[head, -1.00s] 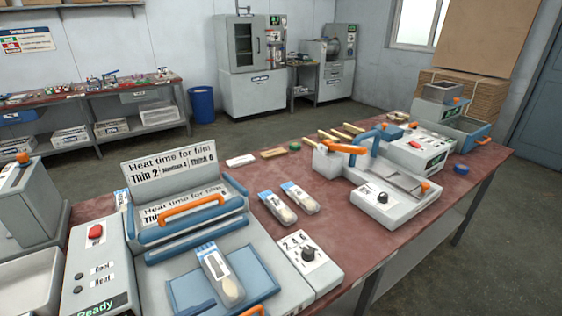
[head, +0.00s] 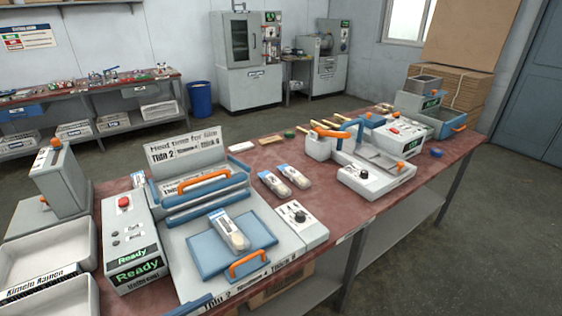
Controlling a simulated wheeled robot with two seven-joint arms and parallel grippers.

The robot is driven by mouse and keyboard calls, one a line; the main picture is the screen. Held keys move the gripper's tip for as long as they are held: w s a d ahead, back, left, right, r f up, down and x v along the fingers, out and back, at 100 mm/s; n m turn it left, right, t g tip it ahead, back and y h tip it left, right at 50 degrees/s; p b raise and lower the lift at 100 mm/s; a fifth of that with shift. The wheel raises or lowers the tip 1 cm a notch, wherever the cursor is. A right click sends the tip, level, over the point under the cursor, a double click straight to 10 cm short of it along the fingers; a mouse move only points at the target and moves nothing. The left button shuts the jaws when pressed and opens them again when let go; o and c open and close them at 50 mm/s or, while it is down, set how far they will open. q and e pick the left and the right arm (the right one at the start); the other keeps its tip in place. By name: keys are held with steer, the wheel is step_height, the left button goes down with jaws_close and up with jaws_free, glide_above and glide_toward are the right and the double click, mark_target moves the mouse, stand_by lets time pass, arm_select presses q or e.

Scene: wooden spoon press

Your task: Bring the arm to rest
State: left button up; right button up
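Neither of my grippers nor my arms shows in the head view. A press with a blue lower plate (head: 233,247) stands at the front left of the red table (head: 300,160), its lid raised with an orange handle (head: 205,181). A packaged wooden spoon (head: 230,232) lies on the blue plate. Two more packs, one on the left (head: 272,184) and one on the right (head: 294,176), lie on the table behind the dial box (head: 296,214). The control box (head: 133,243) reads "Ready".
A second machine with an orange lever (head: 332,131) stands toward the right of the table, with another grey control box (head: 403,135) behind it. White trays (head: 50,242) stand at the far left. A blue bin (head: 200,98) is on the floor behind. Floor to the right is open.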

arm_select(q)
steer(key=w+a+r+n+t+y, duration=0.2)
steer(key=w+a+n+t+y, duration=0.45)
steer(key=n, duration=0.95)
steer(key=s+a+f+n+g+y, duration=0.15)
steer(key=f+n+y, duration=0.3)
steer(key=n, duration=0.55)
steer(key=a+f+n+g+y, duration=0.1)
steer(key=a+f+n+y, duration=0.2)
steer(key=n+y, duration=0.45)
steer(key=s+d+f+n+g+h, duration=0.2)
steer(key=s+d+f+n+g, duration=0.25)
steer(key=s+n, duration=0.3)
steer(key=s+d+f+n+g+h, duration=0.2)
steer(key=s+d+f+n+g, duration=0.1)
steer(key=s+f+n+g, duration=0.4)
step_height(320, 180, down, 17)
steer(key=s+b, duration=0.2)
steer(key=b, duration=0.1)
steer(key=s+a+f+m+g+b, duration=0.1)
steer(key=s+a+f+b, duration=0.1)
steer(key=s+f, duration=1.1)
step_height(320, 180, down, 2)
steer(key=shift+f+b, duration=0.15)
steer(key=shift+b, duration=0.45)
arm_select(e)
step_height(320, 180, down, 6)
steer(key=shift+f, duration=0.15)
